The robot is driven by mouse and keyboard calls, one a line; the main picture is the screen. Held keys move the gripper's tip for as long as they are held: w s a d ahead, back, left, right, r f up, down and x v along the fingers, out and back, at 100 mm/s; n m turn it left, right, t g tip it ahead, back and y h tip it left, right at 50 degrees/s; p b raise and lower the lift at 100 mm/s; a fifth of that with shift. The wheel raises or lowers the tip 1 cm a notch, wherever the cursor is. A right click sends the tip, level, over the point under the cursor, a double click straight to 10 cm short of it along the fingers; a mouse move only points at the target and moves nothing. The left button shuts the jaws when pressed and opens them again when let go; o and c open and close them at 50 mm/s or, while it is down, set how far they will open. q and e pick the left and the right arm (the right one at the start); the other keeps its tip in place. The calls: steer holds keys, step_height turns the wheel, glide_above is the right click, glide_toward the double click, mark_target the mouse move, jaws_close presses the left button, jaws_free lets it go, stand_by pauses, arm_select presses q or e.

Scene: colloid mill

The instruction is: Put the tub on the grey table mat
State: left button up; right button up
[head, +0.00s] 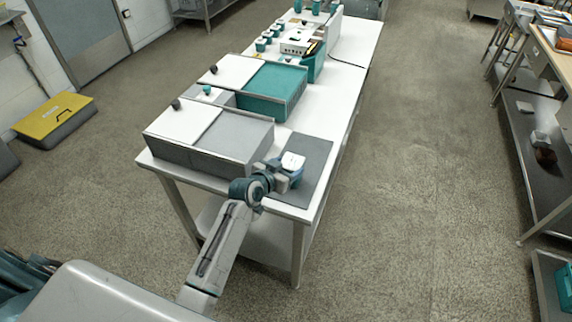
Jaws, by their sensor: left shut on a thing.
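The grey table mat (316,158) lies at the near right end of the long white table. A small tub (293,162) with a white top and a blue body is over the mat. My left gripper (284,176) is shut on the tub from the near left side. The gripper hides part of the tub's lower body, so I cannot tell whether its base touches the mat. My right gripper is not in view.
A grey box with a white lid (238,139) stands left of the mat, close to my gripper. A teal box (272,88) stands behind it. Farther back are small tubs and a white device (296,43). The floor right of the table is clear.

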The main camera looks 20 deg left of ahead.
arm_select(q)
steer(key=o, duration=1.9)
steer(key=shift+f, duration=0.1)
steer(key=shift+c, duration=0.2)
steer(key=shift+s, duration=0.1)
steer(key=b+v, duration=0.3)
steer(key=v, duration=0.9)
steer(key=s+a+f+n+g+y, duration=0.15)
steer(key=s+f, duration=0.25)
steer(key=f, duration=0.8)
steer(key=s+a+f+g+y, duration=0.15)
steer(key=s+f, duration=0.25)
steer(key=f, duration=0.8)
steer(key=s+a+f+n+g+y, duration=0.1)
steer(key=s+a+f+g, duration=0.2)
steer(key=f, duration=1)
steer(key=s+f+g, duration=0.2)
steer(key=s+f, duration=0.4)
steer(key=s, duration=0.5)
steer(key=s+f+g, duration=0.2)
steer(key=s+f, duration=0.5)
steer(key=s, duration=0.5)
steer(key=s+a+f+g, duration=0.1)
steer(key=s+f+g, duration=0.1)
steer(key=s+f, duration=0.5)
steer(key=s, duration=0.5)
